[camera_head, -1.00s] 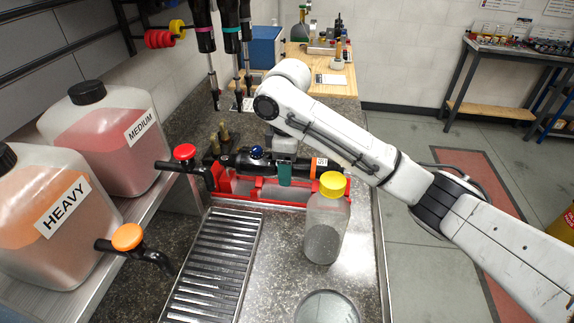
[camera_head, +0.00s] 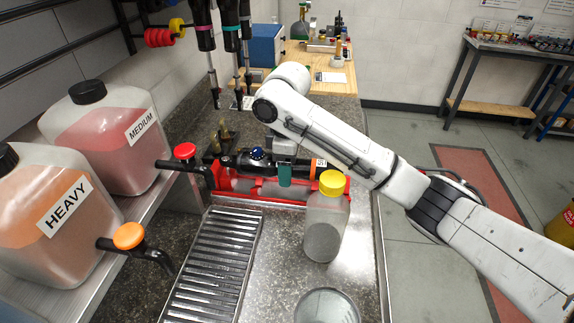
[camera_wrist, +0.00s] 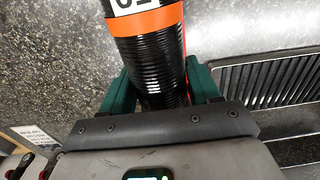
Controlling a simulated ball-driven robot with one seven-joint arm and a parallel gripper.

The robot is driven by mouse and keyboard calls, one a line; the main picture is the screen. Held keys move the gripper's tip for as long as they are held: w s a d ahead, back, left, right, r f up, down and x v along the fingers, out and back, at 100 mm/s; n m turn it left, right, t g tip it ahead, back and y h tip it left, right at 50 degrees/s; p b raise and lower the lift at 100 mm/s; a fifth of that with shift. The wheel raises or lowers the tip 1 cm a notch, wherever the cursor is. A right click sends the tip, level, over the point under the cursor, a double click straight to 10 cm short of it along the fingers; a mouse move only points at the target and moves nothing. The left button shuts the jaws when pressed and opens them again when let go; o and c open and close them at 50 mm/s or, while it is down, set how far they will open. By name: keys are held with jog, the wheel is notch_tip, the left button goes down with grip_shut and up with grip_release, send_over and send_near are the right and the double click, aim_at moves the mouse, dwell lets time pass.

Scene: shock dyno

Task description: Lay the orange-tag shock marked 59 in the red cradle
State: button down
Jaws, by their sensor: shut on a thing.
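The orange-tag shock (camera_head: 275,164) is a black cylinder with an orange band near its right end and a blue knob. It lies lengthwise along the red cradle (camera_head: 268,187) on the counter; whether it rests in it or hovers just above I cannot tell. My gripper (camera_head: 284,176) has green fingers and is shut on the shock's body from above. In the wrist view, the shock (camera_wrist: 150,60) runs between the two green fingers of my gripper (camera_wrist: 163,85). Its orange band shows part of a white label, with the number cut off.
A clear bottle with a yellow cap (camera_head: 325,220) stands close in front of the cradle's right end. A metal drain grate (camera_head: 215,265) lies front left. Jugs marked MEDIUM (camera_head: 105,140) and HEAVY (camera_head: 45,220) with taps stand at left. A round glass (camera_head: 327,306) is at the front.

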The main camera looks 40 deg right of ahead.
jog(key=shift+f, duration=0.6)
jog(key=shift+r+p, duration=0.1)
jog(key=shift+p, duration=0.4)
dwell(1.1)
jog(key=shift+f, duration=0.65)
jog(key=shift+r+p, duration=0.1)
jog(key=shift+p, duration=0.2)
dwell(0.6)
jog(key=shift+f, duration=0.55)
jog(key=shift+p, duration=0.35)
dwell(0.8)
